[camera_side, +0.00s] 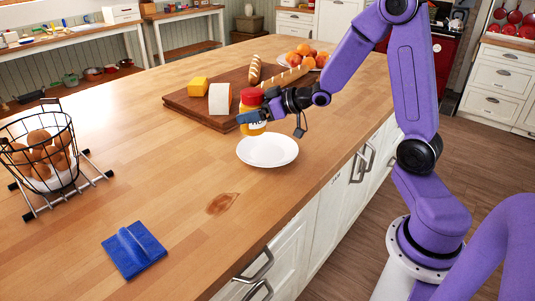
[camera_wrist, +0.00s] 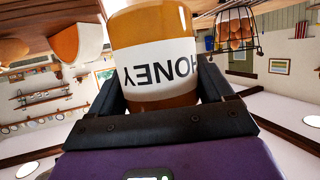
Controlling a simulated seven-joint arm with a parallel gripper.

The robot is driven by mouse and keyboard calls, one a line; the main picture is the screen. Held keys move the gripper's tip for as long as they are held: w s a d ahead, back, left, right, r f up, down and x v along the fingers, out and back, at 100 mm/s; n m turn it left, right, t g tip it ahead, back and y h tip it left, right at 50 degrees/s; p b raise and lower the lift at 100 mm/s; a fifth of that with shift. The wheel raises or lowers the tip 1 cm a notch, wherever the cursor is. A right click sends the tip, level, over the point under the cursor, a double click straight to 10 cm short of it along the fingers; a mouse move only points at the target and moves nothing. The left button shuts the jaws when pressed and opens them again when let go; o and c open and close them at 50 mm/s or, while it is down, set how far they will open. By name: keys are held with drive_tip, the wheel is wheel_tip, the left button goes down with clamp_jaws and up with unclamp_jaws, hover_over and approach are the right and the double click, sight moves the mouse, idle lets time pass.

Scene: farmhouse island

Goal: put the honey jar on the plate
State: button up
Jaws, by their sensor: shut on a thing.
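The honey jar (camera_side: 252,118) has a red lid, amber sides and a white label. My gripper (camera_side: 250,116) is shut on it and holds it upright above the wooden counter, near the far edge of the white plate. In the wrist view the jar (camera_wrist: 155,55) sits between the two dark fingers of my gripper (camera_wrist: 162,88), its HONEY label upside down. The white plate (camera_side: 267,151) lies empty on the counter. The side view does not show clearly how high the jar's base is over the plate or whether it overlaps the rim.
A wooden board (camera_side: 187,101) with cheese and bread lies behind the gripper. A fruit plate (camera_side: 318,67) is farther back. A wire egg basket (camera_side: 42,150) stands at the left and a blue cloth (camera_side: 133,250) lies in front. The counter left of the plate is clear.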

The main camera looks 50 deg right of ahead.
drive_tip(key=d+f, duration=0.2)
drive_tip(key=d, duration=0.3)
hover_over(267, 153)
drive_tip(key=shift+f, duration=4.05)
drive_tip(key=o, duration=1.4)
drive_tip(key=shift+f, duration=0.2)
drive_tip(key=shift+c, duration=0.2)
drive_tip(key=shift+r, duration=0.1)
